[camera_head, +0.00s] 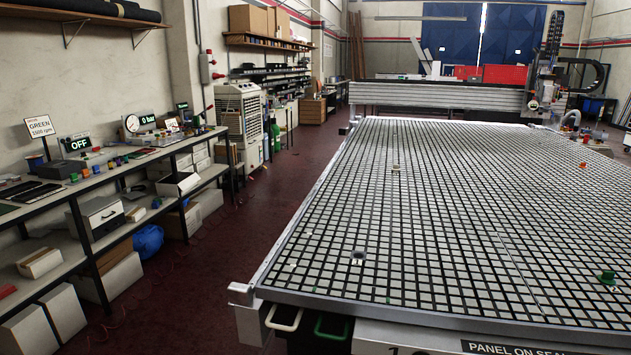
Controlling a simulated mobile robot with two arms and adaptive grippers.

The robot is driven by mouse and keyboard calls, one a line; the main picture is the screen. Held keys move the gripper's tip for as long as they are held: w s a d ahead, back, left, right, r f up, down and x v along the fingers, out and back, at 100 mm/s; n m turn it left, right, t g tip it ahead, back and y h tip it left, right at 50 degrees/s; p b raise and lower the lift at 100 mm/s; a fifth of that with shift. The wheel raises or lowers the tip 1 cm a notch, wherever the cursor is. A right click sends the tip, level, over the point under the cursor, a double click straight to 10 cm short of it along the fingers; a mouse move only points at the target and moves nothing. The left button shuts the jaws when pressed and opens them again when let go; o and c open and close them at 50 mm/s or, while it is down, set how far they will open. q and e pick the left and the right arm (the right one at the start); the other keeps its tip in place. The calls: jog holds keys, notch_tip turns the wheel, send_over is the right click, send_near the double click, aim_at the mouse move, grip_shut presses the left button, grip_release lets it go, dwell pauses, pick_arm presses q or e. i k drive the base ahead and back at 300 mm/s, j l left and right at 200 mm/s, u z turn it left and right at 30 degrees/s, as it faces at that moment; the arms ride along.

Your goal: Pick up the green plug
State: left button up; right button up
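A small green plug (607,277) stands on the vacuum grid table (440,308) near its front right part. It has a wider base and a raised top. Nothing touches it apart from the table surface. Neither of my grippers shows in the head view.
An orange piece (583,164) sits farther back on the table. A round fitting (358,256) lies near the front left. A cluttered shelf (110,163) lines the left wall, with open floor between.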

aim_at(606, 277)
jog(key=z, duration=1.55)
